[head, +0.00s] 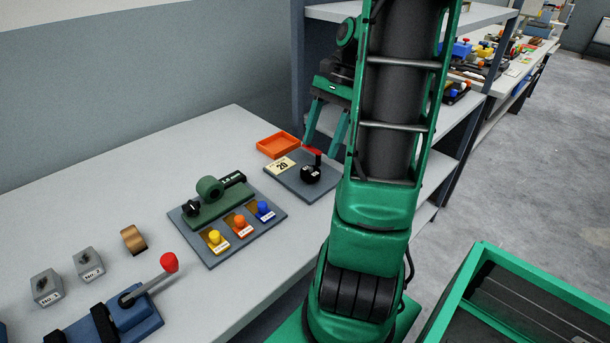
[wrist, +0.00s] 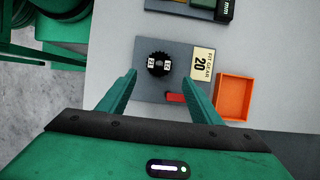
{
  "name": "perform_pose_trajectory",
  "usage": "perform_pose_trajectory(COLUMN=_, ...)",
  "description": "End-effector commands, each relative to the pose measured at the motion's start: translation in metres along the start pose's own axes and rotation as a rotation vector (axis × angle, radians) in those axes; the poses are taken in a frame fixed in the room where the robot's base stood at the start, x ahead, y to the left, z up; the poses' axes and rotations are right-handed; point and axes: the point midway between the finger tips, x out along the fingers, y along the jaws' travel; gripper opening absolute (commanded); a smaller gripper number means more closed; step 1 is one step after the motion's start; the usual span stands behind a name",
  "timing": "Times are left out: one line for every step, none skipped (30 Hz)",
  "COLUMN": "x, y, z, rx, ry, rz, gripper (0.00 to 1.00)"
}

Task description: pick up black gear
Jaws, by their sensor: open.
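The black gear (head: 310,174) sits on a grey plate (head: 290,182) near the table's right end, beside a card reading 20. In the wrist view the black gear (wrist: 159,64) carries two small white labels and lies on the grey plate (wrist: 150,98), ahead of and between the fingers. My gripper (head: 325,122) is open and empty above the plate, and its green fingers also show in the wrist view (wrist: 165,78). A red-tipped part (wrist: 176,98) stands on the plate close to the gear, between the fingers.
An orange tray (head: 278,145) lies beside the plate. A board (head: 205,250) with yellow, orange and blue knobs is to the left. A red-knobbed lever (head: 168,263) stands further front-left. A shelf post (head: 297,60) rises behind.

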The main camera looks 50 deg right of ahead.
Motion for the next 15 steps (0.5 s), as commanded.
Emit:
perform_pose_trajectory(x=0.007, y=0.001, z=0.001, rx=0.001, ry=-0.002, rz=0.002, gripper=0.59)
perform_pose_trajectory(x=0.009, y=0.001, z=0.001, rx=0.0, ry=-0.001, rz=0.002, gripper=0.59)
perform_pose_trajectory(x=0.012, y=0.001, z=0.0, rx=0.0, ry=0.0, rz=0.001, gripper=0.59)
perform_pose_trajectory(x=0.013, y=0.001, z=0.0, rx=0.0, ry=0.0, rz=0.001, gripper=0.59)
perform_pose_trajectory(x=0.015, y=0.001, z=0.0, rx=0.001, ry=0.001, rz=0.002, gripper=0.59)
perform_pose_trajectory(x=0.017, y=0.001, z=0.001, rx=0.0, ry=0.0, rz=0.002, gripper=0.59)
perform_pose_trajectory(x=0.018, y=0.001, z=0.001, rx=0.0, ry=0.0, rz=0.003, gripper=0.59)
perform_pose_trajectory(x=0.021, y=0.001, z=0.002, rx=-0.001, ry=0.0, rz=0.003, gripper=0.59)
perform_pose_trajectory(x=0.025, y=0.001, z=0.002, rx=-0.002, ry=0.0, rz=0.002, gripper=0.59)
perform_pose_trajectory(x=0.029, y=0.001, z=0.003, rx=-0.001, ry=0.0, rz=0.003, gripper=0.59)
perform_pose_trajectory(x=0.034, y=0.002, z=0.004, rx=-0.001, ry=-0.001, rz=0.004, gripper=0.59)
perform_pose_trajectory(x=0.039, y=0.001, z=0.004, rx=0.0, ry=-0.001, rz=0.003, gripper=0.59)
perform_pose_trajectory(x=0.044, y=0.002, z=0.005, rx=-0.001, ry=-0.001, rz=0.003, gripper=0.59)
perform_pose_trajectory(x=0.048, y=0.002, z=0.006, rx=-0.002, ry=-0.001, rz=0.004, gripper=0.59)
perform_pose_trajectory(x=0.053, y=0.001, z=0.006, rx=-0.001, ry=-0.001, rz=0.003, gripper=0.59)
